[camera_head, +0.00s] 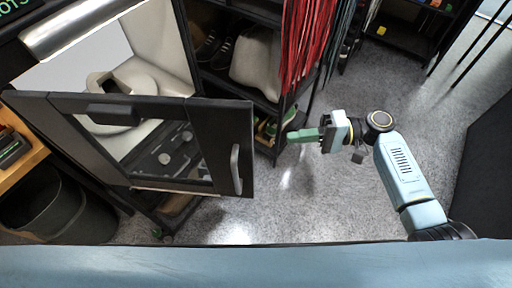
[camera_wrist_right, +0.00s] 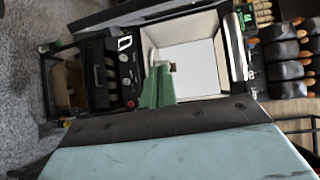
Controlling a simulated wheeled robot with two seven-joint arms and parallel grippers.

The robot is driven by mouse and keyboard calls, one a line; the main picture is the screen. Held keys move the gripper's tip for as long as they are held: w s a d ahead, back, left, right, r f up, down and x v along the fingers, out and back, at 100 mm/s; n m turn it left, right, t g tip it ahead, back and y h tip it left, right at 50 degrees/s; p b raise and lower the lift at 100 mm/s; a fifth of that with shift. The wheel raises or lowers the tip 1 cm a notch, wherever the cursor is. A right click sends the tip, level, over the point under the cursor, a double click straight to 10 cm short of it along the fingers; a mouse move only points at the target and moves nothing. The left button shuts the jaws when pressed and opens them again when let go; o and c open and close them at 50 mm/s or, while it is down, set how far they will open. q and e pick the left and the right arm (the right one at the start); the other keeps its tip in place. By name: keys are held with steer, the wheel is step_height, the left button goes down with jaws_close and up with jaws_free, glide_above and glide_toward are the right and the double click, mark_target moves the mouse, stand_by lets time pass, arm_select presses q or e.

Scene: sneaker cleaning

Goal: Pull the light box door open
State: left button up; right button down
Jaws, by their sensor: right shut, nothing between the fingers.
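The light box door (camera_head: 219,125) is a black frame with a see-through window and a pale upright handle (camera_head: 236,168) near its right edge. It stands swung out from the light box (camera_head: 160,45), whose white inside shows above and behind it. In the right wrist view the bright white opening of the light box (camera_wrist_right: 195,68) shows beyond the fingers. My right gripper (camera_head: 292,136) has green fingers, shut and empty, to the right of the door and apart from the handle. The fingers also show in the right wrist view (camera_wrist_right: 158,90). My left gripper is not in view.
A black shelf (camera_head: 250,95) with shoes and hanging red laces (camera_head: 300,45) stands behind my right gripper. A dark bin (camera_head: 55,210) and wooden shelf (camera_head: 22,150) are at the left. Grey floor (camera_head: 300,210) is clear right of the door.

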steer(key=s+a+r+n+g+y+p, duration=0.1)
steer(key=s+a+r+p, duration=0.1)
steer(key=s+a, duration=0.3)
steer(key=a+p, duration=0.1)
steer(key=a, duration=0.3)
steer(key=shift+s+a+r+g, duration=0.15)
steer(key=shift+a+r+g, duration=0.05)
steer(key=shift+r+g, duration=0.2)
